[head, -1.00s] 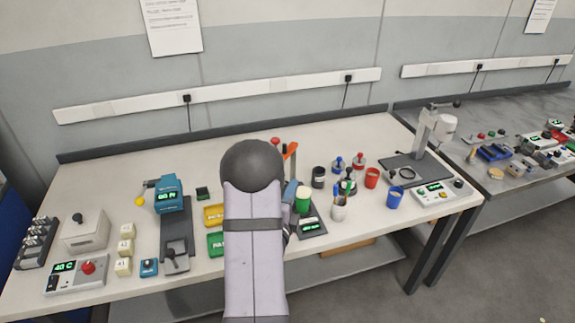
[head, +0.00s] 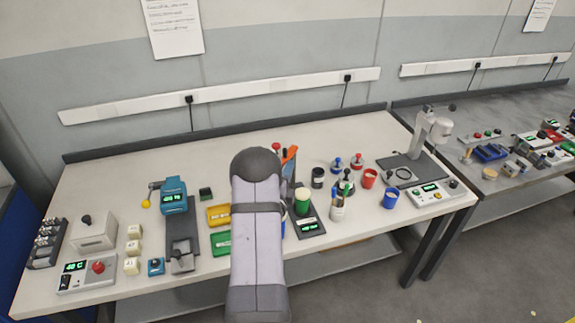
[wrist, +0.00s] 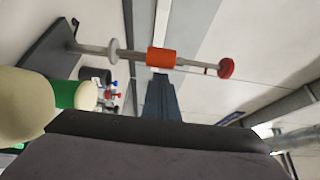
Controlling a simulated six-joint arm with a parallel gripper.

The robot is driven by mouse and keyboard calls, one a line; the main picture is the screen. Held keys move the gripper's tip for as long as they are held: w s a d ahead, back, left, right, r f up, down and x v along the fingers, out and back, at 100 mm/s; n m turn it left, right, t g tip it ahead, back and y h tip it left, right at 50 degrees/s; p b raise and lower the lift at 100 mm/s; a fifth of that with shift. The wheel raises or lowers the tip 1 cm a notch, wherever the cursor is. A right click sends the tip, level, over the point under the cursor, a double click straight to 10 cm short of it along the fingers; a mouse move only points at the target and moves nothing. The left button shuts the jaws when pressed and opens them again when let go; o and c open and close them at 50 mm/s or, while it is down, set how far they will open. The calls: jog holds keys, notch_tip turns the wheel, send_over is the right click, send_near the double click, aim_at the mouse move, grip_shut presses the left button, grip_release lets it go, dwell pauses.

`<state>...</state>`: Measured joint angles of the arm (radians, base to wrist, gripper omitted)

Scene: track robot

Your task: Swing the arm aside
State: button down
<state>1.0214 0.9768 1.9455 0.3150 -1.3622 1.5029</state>
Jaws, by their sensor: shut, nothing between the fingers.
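My arm (head: 257,240) rises through the middle of the head view, over the front edge of the bench. In the wrist view my gripper (wrist: 159,82) shows as a narrow blue-grey tip above my dark wrist housing. It is shut with nothing visible in it. Beyond the tip is a rod stand with an orange-red clamp (wrist: 161,57) and a red knob (wrist: 226,68). I cannot tell whether the tip touches it.
Yellow (head: 219,216) and green trays (head: 220,243) lie left. A blue device (head: 174,196) stands farther left, a grey press stand (head: 432,135) right.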

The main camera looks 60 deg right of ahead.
jog(key=shift+w+f, duration=0.1)
jog(key=shift+w, duration=0.2)
dwell(0.4)
jog(key=w+m+g+b, duration=0.1)
jog(key=b, duration=0.1)
jog(key=w+m+g+b, duration=0.1)
jog(key=g+b, duration=0.1)
jog(key=w+m+g+b, duration=0.1)
jog(key=shift+a+f+h+b, duration=0.25)
jog(key=shift+a+h+b, duration=0.05)
jog(key=shift+b, duration=0.1)
jog(key=w+m+g+b, duration=0.1)
jog(key=g+b, duration=0.1)
jog(key=b, duration=0.1)
jog(key=w+m+g+b, duration=0.1)
jog(key=w+b, duration=0.1)
jog(key=b, duration=0.1)
jog(key=w+d+r+m+g+b, duration=0.1)
jog(key=w+g+b, duration=0.1)
jog(key=b, duration=0.1)
jog(key=shift+w+d+g+y, duration=0.1)
jog(key=shift+w+g+y, duration=0.05)
jog(key=shift+g+y, duration=0.2)
jog(key=shift+w+r, duration=0.15)
jog(key=shift+b, duration=0.35)
